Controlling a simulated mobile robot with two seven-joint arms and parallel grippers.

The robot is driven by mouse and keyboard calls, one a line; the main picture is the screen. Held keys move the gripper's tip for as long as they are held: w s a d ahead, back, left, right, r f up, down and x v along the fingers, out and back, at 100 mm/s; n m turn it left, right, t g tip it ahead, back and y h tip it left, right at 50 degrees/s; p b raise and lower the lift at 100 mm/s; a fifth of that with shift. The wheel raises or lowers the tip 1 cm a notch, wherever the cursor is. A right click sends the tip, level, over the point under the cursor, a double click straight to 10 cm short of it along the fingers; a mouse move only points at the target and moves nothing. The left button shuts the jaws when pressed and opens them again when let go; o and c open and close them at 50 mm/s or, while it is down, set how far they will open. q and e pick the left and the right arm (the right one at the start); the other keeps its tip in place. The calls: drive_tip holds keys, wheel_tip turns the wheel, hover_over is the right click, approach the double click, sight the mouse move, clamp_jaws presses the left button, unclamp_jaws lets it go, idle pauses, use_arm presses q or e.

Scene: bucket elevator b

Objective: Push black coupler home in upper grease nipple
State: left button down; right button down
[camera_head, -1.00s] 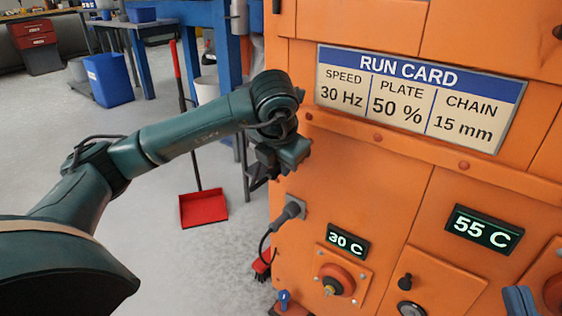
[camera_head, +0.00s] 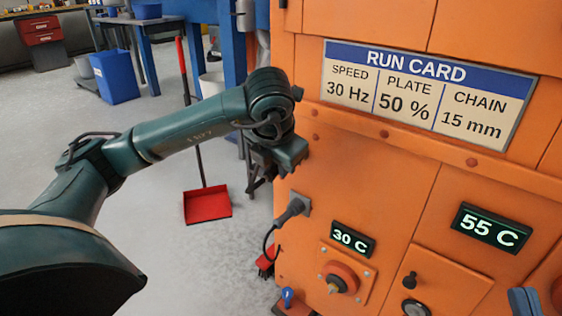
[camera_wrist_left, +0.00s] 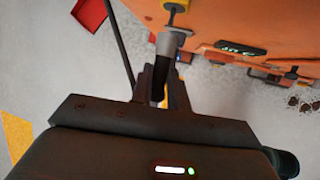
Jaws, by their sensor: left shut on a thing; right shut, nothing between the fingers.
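In the left wrist view, my left gripper (camera_wrist_left: 160,82) is shut on the black coupler (camera_wrist_left: 158,90), whose dark body stands between the fingers. A grey sleeve (camera_wrist_left: 165,45) is in line with the coupler at its far end. It meets or overlaps a grey fitting with a yellow end (camera_wrist_left: 177,6) at the orange housing; I cannot tell how far it is seated. In the head view, my left gripper (camera_head: 258,180) is close to the housing's left edge. The coupler and upper nipple are hidden there by the wrist. My right gripper is not in view.
The orange housing (camera_head: 350,165) fills the right side, with a run card (camera_head: 425,95) on it. A grey plug with a cable (camera_head: 292,209) sticks out just below the left gripper. A red knob (camera_head: 341,276) is lower. A red dustpan (camera_head: 207,204) stands on the floor behind.

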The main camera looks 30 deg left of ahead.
use_arm(q)
drive_tip(key=shift+s, duration=0.55)
drive_tip(key=shift+s+a+b, duration=0.1)
drive_tip(key=shift+s+b, duration=0.2)
drive_tip(key=shift+s, duration=0.35)
drive_tip(key=shift+s, duration=0.1)
drive_tip(key=shift+s+a+f+b, duration=0.15)
drive_tip(key=shift+s+b, duration=0.25)
drive_tip(key=shift+s, duration=0.6)
drive_tip(key=shift+s+a+f+b, duration=0.1)
drive_tip(key=shift+s+b, duration=0.25)
drive_tip(key=shift+s, duration=0.65)
